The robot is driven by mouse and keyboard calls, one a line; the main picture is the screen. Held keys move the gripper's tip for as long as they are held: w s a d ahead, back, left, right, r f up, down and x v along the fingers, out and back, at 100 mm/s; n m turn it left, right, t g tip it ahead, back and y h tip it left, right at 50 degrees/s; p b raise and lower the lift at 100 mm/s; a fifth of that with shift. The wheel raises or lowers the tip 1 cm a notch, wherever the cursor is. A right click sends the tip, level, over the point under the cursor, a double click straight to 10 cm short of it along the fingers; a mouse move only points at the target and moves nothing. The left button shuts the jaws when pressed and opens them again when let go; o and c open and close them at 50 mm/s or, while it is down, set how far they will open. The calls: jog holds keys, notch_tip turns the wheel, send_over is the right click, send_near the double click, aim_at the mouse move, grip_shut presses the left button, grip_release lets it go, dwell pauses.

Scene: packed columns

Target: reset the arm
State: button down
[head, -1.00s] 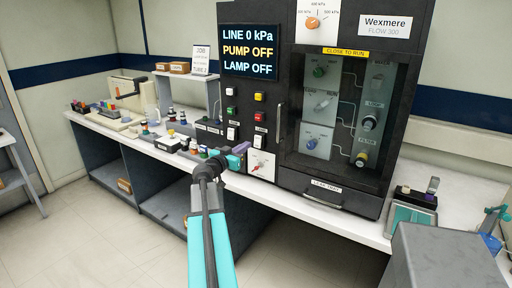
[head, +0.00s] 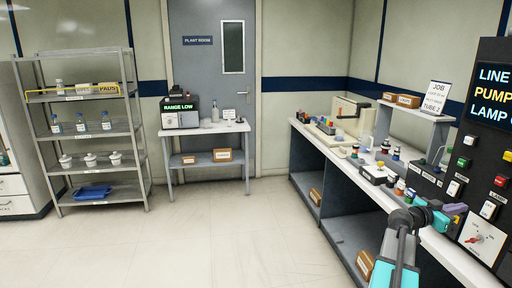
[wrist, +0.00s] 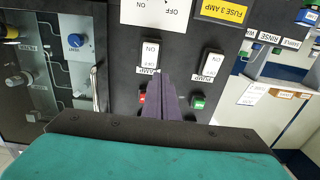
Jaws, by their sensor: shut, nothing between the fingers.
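My arm reaches in from the bottom right of the head view. My gripper (head: 457,209) is in front of the dark control panel (head: 495,165), at the right edge above the bench. In the wrist view, which shows the panel upside down, the purple fingers of my gripper (wrist: 168,88) are together with nothing between them. They overlap the panel between white rocker switches (wrist: 148,55) and a red button (wrist: 142,97) and green button (wrist: 198,102). Whether they touch the panel cannot be told.
The bench (head: 408,188) at right carries jars, a small shelf (head: 418,114) and a beige machine (head: 348,114). A metal rack (head: 137,134) stands at left, and a small table (head: 205,130) stands before the grey door (head: 203,58). The floor (head: 215,240) between is clear.

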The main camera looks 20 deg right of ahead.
jog(key=w+a+f+n+t+y, duration=0.1)
jog(key=w+a+f+n+t, duration=0.15)
jog(key=w+a+f, duration=0.65)
jog(key=w+a+f+n+t+y, duration=0.1)
jog(key=w+a+f+n+t, duration=0.15)
jog(key=w+a+f, duration=0.6)
jog(key=w+a+f+n+t+y, duration=0.15)
jog(key=w+a+f, duration=0.25)
jog(key=a+f, duration=0.55)
jog(key=w+a+f+n+y, duration=0.2)
jog(key=w+a+f+y, duration=0.15)
jog(key=a+f, duration=0.65)
jog(key=s+a+f+n+g+y, duration=0.1)
jog(key=s+a+f+n+y, duration=0.1)
jog(key=s+a+f, duration=0.55)
jog(key=s+a+f+n+g+y, duration=0.2)
jog(key=a+f, duration=0.9)
jog(key=a, duration=0.1)
jog(key=s+a+f+n+g+y, duration=0.2)
jog(key=s+a+n+y, duration=0.1)
jog(key=s+a, duration=0.6)
jog(key=s+a+f+n+g+y, duration=0.3)
jog(key=s+a+n, duration=0.2)
jog(key=s+a, duration=0.5)
jog(key=shift+s+a+f+y, duration=0.15)
jog(key=shift+a+f+y, duration=0.1)
jog(key=shift+a+y, duration=0.05)
